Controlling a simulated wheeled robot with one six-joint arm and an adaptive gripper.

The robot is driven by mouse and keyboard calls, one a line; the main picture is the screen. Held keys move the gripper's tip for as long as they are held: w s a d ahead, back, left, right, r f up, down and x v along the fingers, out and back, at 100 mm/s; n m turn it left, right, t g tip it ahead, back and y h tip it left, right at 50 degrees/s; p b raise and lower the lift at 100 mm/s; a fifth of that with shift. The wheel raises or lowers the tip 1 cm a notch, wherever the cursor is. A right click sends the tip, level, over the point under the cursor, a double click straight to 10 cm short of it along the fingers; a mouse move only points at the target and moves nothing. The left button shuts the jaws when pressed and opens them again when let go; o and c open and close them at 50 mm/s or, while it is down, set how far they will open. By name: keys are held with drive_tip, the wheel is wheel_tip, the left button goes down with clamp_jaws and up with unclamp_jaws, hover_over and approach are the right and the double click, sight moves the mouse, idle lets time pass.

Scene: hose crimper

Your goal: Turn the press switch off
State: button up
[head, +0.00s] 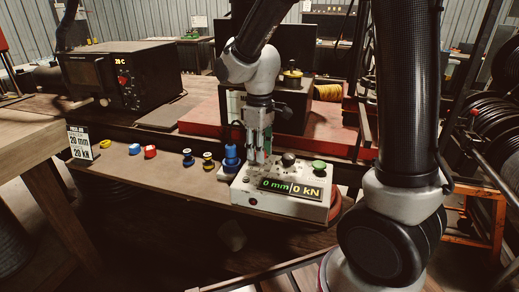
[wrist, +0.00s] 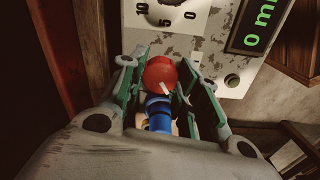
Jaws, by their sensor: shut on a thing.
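The press control box (head: 285,205) is a pale, worn case at the front of the bench, with a lit display (head: 290,190) reading 0 mm and 0 kN. My gripper (head: 258,158) points down over the left part of its top. In the wrist view, a round red knob (wrist: 160,71) with a white mark sits between my green-padded fingers, which are shut on it. A blue part (wrist: 158,115) shows just below the knob. In the head view my fingers hide the knob. I cannot tell which switch position the white mark shows.
A blue fitting (head: 231,158) stands close left of my gripper. A dark knob (head: 288,159) and a green button (head: 319,165) are to its right. Several small fittings and a sign (head: 83,143) line the bench at left. A red plate (head: 215,118) lies behind.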

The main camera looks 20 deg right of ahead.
drive_tip(key=shift+n, duration=1)
drive_tip(key=o, duration=1.1)
drive_tip(key=shift+c, duration=0.2)
drive_tip(key=shift+r, duration=0.1)
wheel_tip(320, 180, up, 12)
